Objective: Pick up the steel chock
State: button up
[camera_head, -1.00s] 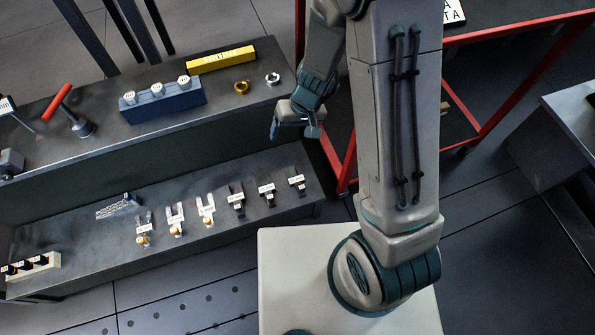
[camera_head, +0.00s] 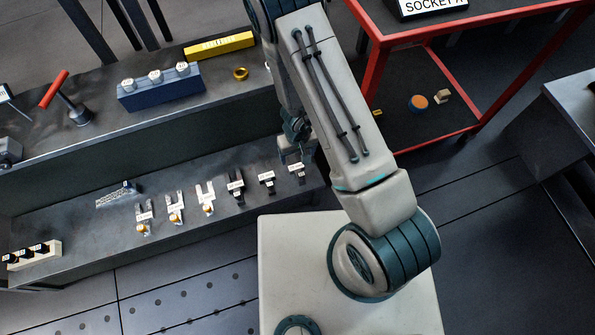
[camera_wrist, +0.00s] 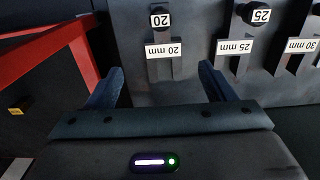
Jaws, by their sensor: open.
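I cannot tell for sure which thing is the steel chock. A grey metal block (camera_head: 8,150) sits at the left end of the upper bench, cut by the picture edge. A small pale block (camera_head: 441,97) lies on the red cart's lower shelf. My gripper (camera_head: 291,150) is at the right end of the lower shelf, partly hidden by my arm in the head view. In the wrist view my gripper (camera_wrist: 160,85) is open and empty. A forked slot piece labelled 20 mm (camera_wrist: 163,52) shows beyond and between its fingers.
Forked pieces stand along the lower shelf (camera_head: 75,235). The upper bench holds a blue block (camera_head: 160,97), a yellow bar (camera_head: 220,46), a brass ring (camera_head: 240,73) and a red-handled tool (camera_head: 72,105). The red cart (camera_head: 400,115) stands right, an orange disc (camera_head: 418,102) on its lower shelf.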

aim_at(297, 167)
jog(key=shift+s+a+f+b, duration=0.1)
jog(key=shift+f+b, duration=1.1)
jog(key=shift+f, duration=0.8)
jog(key=shift+a+f+b, duration=0.1)
jog(key=shift+f+b, duration=1.05)
jog(key=shift+f, duration=0.85)
jog(key=c, duration=1.4)
jog(key=shift+r, duration=0.1)
